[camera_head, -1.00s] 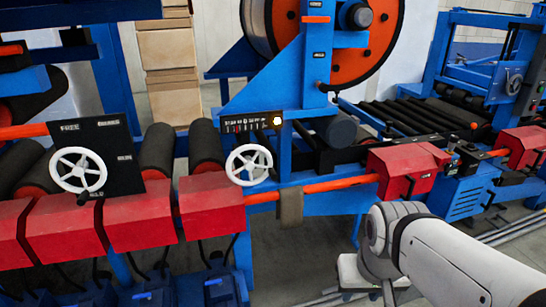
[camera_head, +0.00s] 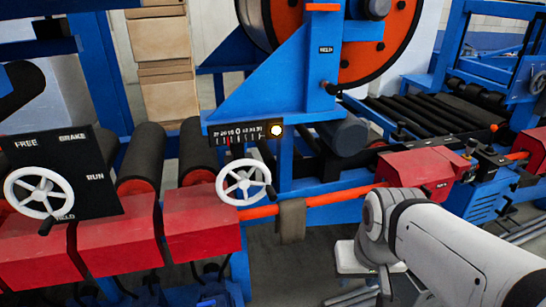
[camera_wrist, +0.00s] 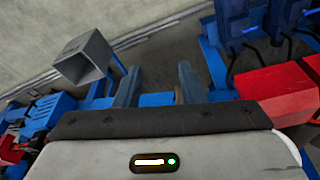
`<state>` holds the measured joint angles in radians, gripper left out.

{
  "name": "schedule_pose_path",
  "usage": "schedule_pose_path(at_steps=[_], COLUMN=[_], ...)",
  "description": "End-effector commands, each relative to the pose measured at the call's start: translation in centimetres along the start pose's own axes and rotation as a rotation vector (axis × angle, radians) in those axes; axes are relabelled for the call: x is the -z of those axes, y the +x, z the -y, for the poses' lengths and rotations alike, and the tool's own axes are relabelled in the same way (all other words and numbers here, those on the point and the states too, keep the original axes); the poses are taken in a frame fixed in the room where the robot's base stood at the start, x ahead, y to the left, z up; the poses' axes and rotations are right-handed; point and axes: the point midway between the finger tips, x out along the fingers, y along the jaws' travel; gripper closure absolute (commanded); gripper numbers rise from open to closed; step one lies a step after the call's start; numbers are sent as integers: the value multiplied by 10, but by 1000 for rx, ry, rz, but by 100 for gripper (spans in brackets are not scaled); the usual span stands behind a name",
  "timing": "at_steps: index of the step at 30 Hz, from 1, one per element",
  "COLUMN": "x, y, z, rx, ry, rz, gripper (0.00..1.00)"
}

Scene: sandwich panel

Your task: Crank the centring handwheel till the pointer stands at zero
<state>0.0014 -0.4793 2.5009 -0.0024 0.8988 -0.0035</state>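The centring handwheel is most likely the white spoked wheel (camera_head: 243,184) below the scale panel, with a dark crank knob at its lower right. The black scale panel (camera_head: 222,134) carries numbers either side of a 0 and a lit round lamp at its right end. Red marks show under the numbers left of the lamp, but the pointer's exact reading is too small to tell. My gripper (camera_wrist: 158,82) shows two separated fingers with nothing between them in the wrist view. In the head view my arm is at the lower right, well away from the wheel.
Another white handwheel (camera_head: 39,193) sits left on a black FREE/BRAKE/RUN/HELD plate (camera_head: 95,172). Red covers (camera_head: 202,222) and an orange rail (camera_head: 320,202) run along the machine front. A grey cloth-like piece (camera_head: 292,220) hangs from the rail. Open floor lies below it.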

Motion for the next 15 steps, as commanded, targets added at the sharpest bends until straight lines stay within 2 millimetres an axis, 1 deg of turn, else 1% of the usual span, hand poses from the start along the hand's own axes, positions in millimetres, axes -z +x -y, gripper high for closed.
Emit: schedule_pose_path(at_steps=[5,7,9,11,14,15], x=[0,0,4,12,36,49], y=[0,0,5,13,33,42], z=[0,0,2,6,17,23], rx=[0,0,3,8,25,35], ry=[0,0,-4,-16,-38,-47], rz=[-1,-2,-18,-54,-165,-227], gripper=[64,59,58,58,58,58])
